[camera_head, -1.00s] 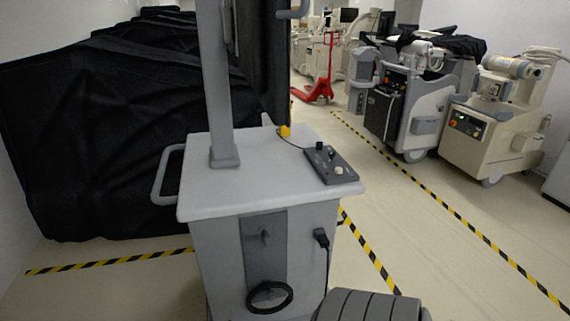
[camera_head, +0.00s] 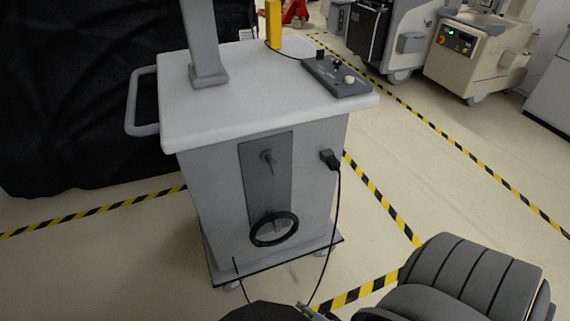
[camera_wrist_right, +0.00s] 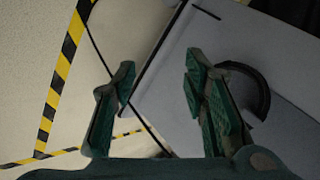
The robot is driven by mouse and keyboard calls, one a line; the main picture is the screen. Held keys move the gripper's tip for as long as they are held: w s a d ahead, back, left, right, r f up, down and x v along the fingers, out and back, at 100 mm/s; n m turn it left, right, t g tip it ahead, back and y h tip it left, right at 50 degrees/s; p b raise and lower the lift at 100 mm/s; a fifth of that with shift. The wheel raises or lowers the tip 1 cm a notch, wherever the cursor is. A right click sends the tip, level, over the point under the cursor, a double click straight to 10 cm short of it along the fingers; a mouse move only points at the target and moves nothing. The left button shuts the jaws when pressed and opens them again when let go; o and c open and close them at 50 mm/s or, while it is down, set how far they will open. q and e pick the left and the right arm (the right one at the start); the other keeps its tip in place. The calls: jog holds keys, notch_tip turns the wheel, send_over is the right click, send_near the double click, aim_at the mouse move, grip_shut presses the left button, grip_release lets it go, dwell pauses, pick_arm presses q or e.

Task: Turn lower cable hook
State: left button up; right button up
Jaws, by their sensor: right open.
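The grey cart (camera_head: 210,165) stands in front of me with a darker vertical panel (camera_head: 265,185) on its front. A small upper hook (camera_head: 268,158) sticks out near the panel's top. A black coiled cable (camera_head: 274,241) hangs at the panel's lower end; the lower hook itself is not clearly distinguishable there. The coil also shows in the right wrist view (camera_wrist_right: 262,88), to the right of the fingers. My right gripper (camera_wrist_right: 160,82) is open and empty, its green fingers apart in front of the cart. In the head view only a bit of it shows at the bottom edge. My left gripper is out of view.
A black plug (camera_head: 329,158) on the cart front has a cable hanging to the floor. A control box (camera_head: 337,76) lies on the cart top. A handle (camera_head: 133,105) juts out left. Yellow-black tape (camera_head: 385,200) marks the floor; other machines stand at the back right.

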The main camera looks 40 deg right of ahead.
jog(key=w+d+m+t+b, duration=0.1)
jog(key=w+m+t+b, duration=0.2)
jog(key=w+m+b, duration=0.4)
jog(key=m+t+h+b, duration=0.4)
jog(key=m+t+h, duration=0.1)
jog(key=m, duration=1.3)
send_near(278, 225)
jog(key=x, duration=0.8)
jog(key=shift+w+d+f+b, duration=0.1)
jog(key=shift+w+d+b, duration=0.1)
jog(key=shift+w+b, duration=0.15)
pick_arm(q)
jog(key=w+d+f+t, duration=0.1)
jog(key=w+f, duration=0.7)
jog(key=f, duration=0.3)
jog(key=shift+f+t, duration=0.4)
pick_arm(e)
jog(key=shift+w+d, duration=0.1)
jog(key=shift+w, duration=0.2)
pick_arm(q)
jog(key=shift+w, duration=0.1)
pick_arm(e)
grip_shut()
